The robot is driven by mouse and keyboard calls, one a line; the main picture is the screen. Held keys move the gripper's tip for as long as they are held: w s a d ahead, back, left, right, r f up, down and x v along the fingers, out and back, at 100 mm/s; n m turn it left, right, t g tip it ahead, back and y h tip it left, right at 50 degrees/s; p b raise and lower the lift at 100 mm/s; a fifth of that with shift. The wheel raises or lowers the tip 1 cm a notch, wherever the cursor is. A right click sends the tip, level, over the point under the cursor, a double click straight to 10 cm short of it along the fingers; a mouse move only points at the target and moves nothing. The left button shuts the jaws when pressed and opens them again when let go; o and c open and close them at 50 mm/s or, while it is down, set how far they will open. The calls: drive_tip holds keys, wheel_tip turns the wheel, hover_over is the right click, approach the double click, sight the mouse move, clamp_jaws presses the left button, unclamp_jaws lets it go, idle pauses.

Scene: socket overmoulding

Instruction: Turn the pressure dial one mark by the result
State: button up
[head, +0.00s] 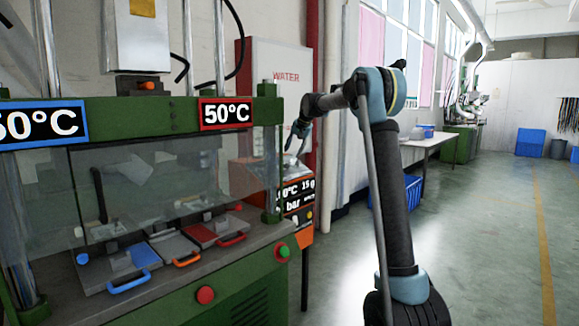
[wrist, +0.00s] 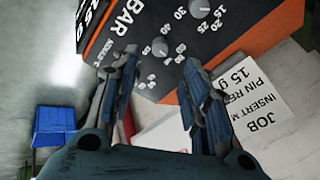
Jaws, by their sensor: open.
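In the wrist view, an orange and black control panel (wrist: 217,47) shows two grey round knobs with printed numbers around them. One knob (wrist: 160,46) is ahead of and between my fingertips, near large white "BAR" lettering; I take it to be the pressure dial. Its pointer setting is too small to read. The other knob (wrist: 200,8) is at the top edge. My gripper (wrist: 159,60) is open, its fingers on either side of the nearer knob; contact cannot be told. In the head view my gripper (head: 298,132) is above the orange control box (head: 243,176).
A white job card (wrist: 262,105) reading "15 g" lies beside the panel in the wrist view. In the head view, a green press (head: 165,112) with coloured-handled trays stands left. A red pipe (head: 311,60) and WATER cabinet (head: 285,70) are behind. The floor at right is open.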

sight(289, 164)
drive_tip(key=x, duration=0.9)
drive_tip(key=shift+f, duration=0.15)
drive_tip(key=shift+c, duration=0.6)
drive_tip(key=c, duration=0.9)
drive_tip(key=shift+d, duration=0.15)
clamp_jaws()
